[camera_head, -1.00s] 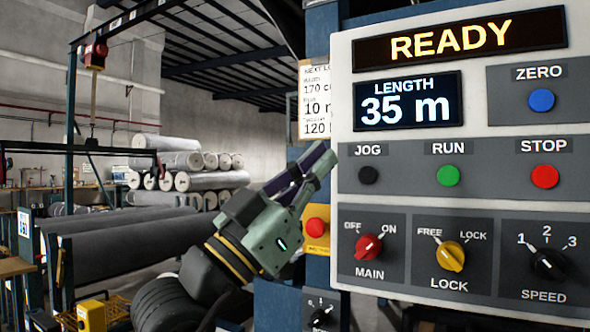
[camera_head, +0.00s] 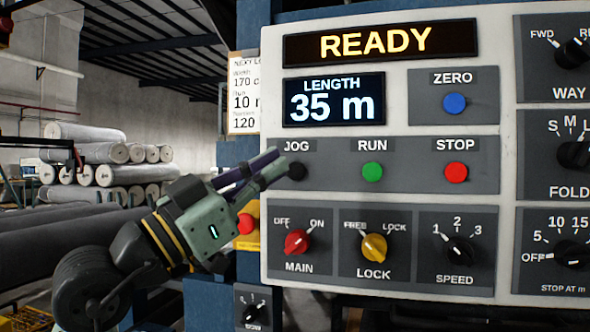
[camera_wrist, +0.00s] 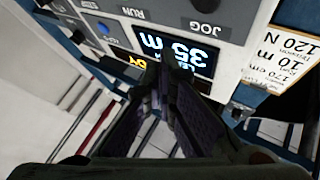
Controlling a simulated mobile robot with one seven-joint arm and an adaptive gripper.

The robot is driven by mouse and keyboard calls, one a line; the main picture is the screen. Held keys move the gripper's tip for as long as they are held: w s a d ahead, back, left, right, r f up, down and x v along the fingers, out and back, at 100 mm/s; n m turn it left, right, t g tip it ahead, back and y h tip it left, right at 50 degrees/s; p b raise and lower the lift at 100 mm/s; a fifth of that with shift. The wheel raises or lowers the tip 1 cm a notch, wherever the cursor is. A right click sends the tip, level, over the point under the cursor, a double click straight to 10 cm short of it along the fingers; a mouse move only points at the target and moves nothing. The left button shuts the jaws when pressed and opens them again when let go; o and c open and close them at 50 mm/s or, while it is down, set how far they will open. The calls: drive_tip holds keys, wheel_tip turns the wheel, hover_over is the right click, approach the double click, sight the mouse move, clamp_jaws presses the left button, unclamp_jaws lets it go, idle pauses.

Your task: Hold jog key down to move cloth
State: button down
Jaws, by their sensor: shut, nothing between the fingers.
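The control panel (camera_head: 390,195) fills the right of the head view. Its display (camera_head: 380,41) reads READY and its length display (camera_head: 334,98) reads 35 m. The black jog key (camera_head: 297,171) sits under the JOG label at the left of the key row. My gripper (camera_head: 275,167) is shut and empty, its tips just left of the jog key; I cannot tell whether they touch it. In the wrist view the shut fingers (camera_wrist: 165,75) cover part of the displays, with the JOG label (camera_wrist: 206,28) upside down beyond. Grey cloth rolls (camera_head: 105,172) lie in the left background.
The green run key (camera_head: 372,172) and red stop key (camera_head: 456,172) are in the same row. Below are the main knob (camera_head: 296,242), at ON, the lock knob (camera_head: 374,247), at FREE, and the speed knob (camera_head: 458,250), at 1. A red button (camera_head: 246,223) is behind my gripper.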

sight(296, 171)
drive_tip(key=w+d, duration=0.2)
drive_tip(key=w, duration=0.3)
drive_tip(key=shift+w+p, duration=0.4)
drive_tip(key=shift+w, duration=0.1)
idle(1.1)
drive_tip(key=shift+w, duration=0.3)
drive_tip(key=shift+w+d, duration=0.2)
drive_tip(key=shift+w, duration=0.2)
idle(5.2)
